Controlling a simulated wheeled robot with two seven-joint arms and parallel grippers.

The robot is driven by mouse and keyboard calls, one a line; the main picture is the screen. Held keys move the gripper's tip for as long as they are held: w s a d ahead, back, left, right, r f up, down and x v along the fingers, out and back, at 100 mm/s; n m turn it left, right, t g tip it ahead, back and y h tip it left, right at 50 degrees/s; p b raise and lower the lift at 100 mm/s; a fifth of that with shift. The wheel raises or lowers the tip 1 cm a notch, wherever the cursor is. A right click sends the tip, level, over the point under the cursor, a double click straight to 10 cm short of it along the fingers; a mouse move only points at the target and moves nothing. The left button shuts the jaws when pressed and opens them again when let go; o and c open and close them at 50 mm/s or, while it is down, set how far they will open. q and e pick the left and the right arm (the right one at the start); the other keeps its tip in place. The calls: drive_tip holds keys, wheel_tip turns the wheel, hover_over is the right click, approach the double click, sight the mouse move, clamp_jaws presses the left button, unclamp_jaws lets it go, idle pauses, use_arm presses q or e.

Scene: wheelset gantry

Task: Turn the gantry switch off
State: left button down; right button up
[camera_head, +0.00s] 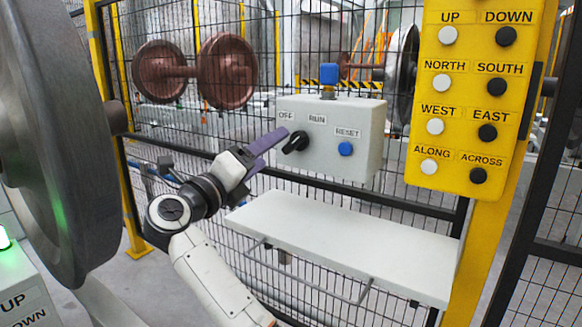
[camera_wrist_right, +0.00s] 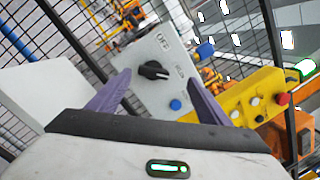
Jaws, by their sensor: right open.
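The gantry switch is a black rotary knob (camera_head: 296,142) on a pale grey control box (camera_head: 362,131), under the labels OFF and RUN. Its handle slants from lower left to upper right, the upper end toward the RUN side. My right gripper (camera_head: 266,144), with purple fingers, is just left of the knob in the head view. In the right wrist view the knob (camera_wrist_right: 153,70) shows between and beyond the spread fingers of the open, empty gripper (camera_wrist_right: 158,95). I see no contact with the knob. My left gripper is not in view.
A blue RESET button (camera_head: 346,149) is right of the knob, and a blue part (camera_head: 329,75) tops the box. A white shelf (camera_head: 345,240) lies below. A yellow button panel (camera_head: 463,95) stands right, mesh fence behind, and a large grey wheel (camera_head: 50,140) left.

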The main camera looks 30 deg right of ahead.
sight(290, 143)
drive_tip(key=shift+m+g+y, duration=0.6)
drive_tip(key=shift+m+y, duration=0.1)
drive_tip(key=b+x, duration=0.1)
drive_tip(key=x, duration=0.7)
drive_tip(key=shift+w+d+f, duration=0.1)
drive_tip(key=shift+d, duration=0.1)
drive_tip(key=shift+w+d, duration=0.35)
drive_tip(key=shift+d, duration=0.3)
